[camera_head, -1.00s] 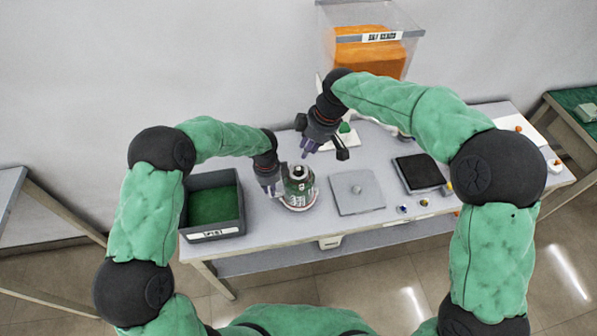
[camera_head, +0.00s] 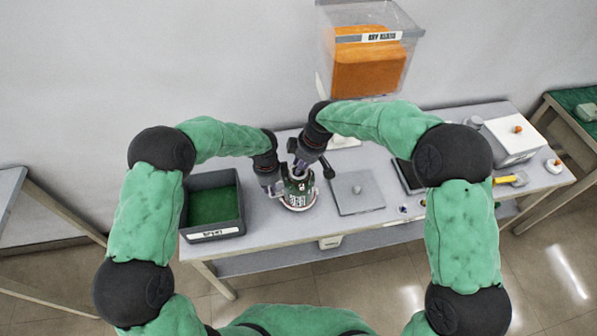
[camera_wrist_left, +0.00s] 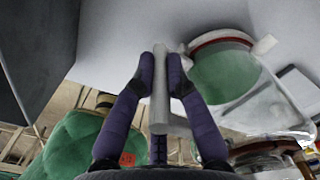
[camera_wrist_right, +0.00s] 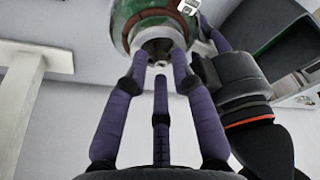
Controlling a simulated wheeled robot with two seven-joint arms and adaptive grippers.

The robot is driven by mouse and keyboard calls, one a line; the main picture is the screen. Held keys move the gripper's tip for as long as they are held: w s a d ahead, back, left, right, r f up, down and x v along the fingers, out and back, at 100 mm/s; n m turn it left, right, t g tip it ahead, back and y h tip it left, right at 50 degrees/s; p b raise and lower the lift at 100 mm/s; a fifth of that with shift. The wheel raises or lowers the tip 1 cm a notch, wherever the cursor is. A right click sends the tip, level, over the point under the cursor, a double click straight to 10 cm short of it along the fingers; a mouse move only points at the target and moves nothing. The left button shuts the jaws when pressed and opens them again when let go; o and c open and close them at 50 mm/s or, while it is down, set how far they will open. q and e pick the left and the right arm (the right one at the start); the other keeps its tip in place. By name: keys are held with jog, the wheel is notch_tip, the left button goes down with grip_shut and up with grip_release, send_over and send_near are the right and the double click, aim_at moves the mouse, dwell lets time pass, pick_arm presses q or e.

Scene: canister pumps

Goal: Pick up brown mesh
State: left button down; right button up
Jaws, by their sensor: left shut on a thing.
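I cannot make out a brown mesh in any view. A glass canister with green contents (camera_head: 298,192) stands on the table; it also shows in the left wrist view (camera_wrist_left: 222,72) and at the top of the right wrist view (camera_wrist_right: 133,18). My left gripper (camera_head: 278,190) is at its left side. In the left wrist view, its fingers (camera_wrist_left: 161,62) are shut on a pale bar (camera_wrist_left: 161,108) beside the canister. My right gripper (camera_head: 300,168) is over the canister's top. Its fingertips (camera_wrist_right: 160,60) are around or just short of the metal top piece (camera_wrist_right: 157,45); contact is unclear.
A grey bin with a green inside (camera_head: 240,212) stands left of the canister. A flat grey plate with a knob (camera_head: 362,206) lies to the right. A white box (camera_head: 512,150) and a yellow-handled tool (camera_head: 509,180) are farther right. A clear container with orange contents (camera_head: 368,62) is behind.

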jog(key=shift+x, duration=0.85)
jog(key=shift+s, duration=0.1)
jog(key=c, duration=0.5)
jog(key=shift+r, duration=0.1)
jog(key=shift+r, duration=0.3)
grip_shut()
notch_tip(320, 180, up, 10)
jog(key=shift+r, duration=0.15)
notch_tip(320, 180, up, 7)
dwell(1.4)
jog(key=shift+f, duration=0.25)
pick_arm(q)
jog(key=c, duration=1.2)
grip_release()
